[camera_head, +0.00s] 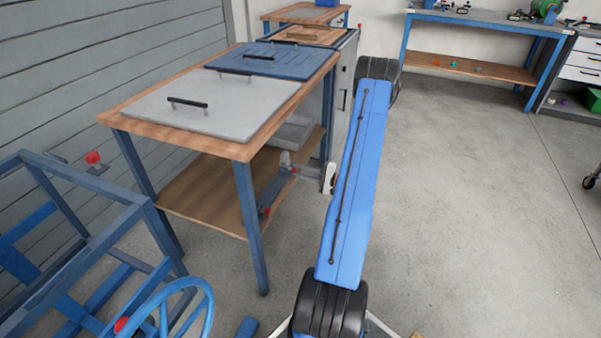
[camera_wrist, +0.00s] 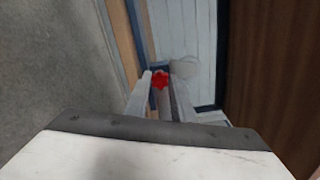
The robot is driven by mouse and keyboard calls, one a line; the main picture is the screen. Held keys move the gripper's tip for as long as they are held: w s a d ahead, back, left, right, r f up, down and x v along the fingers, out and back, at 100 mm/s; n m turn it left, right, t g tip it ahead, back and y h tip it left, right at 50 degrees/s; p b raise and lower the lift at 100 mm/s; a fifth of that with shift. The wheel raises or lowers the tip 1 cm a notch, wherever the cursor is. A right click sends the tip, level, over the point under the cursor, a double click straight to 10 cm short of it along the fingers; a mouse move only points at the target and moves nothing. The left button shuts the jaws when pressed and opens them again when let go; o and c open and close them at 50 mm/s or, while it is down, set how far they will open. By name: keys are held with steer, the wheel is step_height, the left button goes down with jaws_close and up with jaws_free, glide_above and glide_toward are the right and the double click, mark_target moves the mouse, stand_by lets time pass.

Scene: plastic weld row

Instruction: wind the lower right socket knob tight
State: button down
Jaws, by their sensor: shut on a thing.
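A red lobed knob (camera_wrist: 160,79) shows in the wrist view, between the tips of my gripper (camera_wrist: 161,86). My gripper is shut on this knob. In the head view my gripper (camera_head: 288,164) reaches left at the right side of the wood-topped table, below its top. Small red spots show there, one beside the gripper and another red knob (camera_head: 266,211) lower down by the table leg. The socket behind the held knob is mostly hidden, and how tight the knob is cannot be told.
The table (camera_head: 240,150) has blue legs, a lower wooden shelf (camera_head: 205,195) and panels with black handles on top. A blue frame (camera_head: 100,250) with a handwheel (camera_head: 185,305) and red knobs stands at lower left. Open concrete floor (camera_head: 460,220) lies to the right.

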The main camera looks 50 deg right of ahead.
stand_by(0.4)
steer(key=c, duration=1.5)
jaws_free()
steer(key=shift+f, duration=0.1)
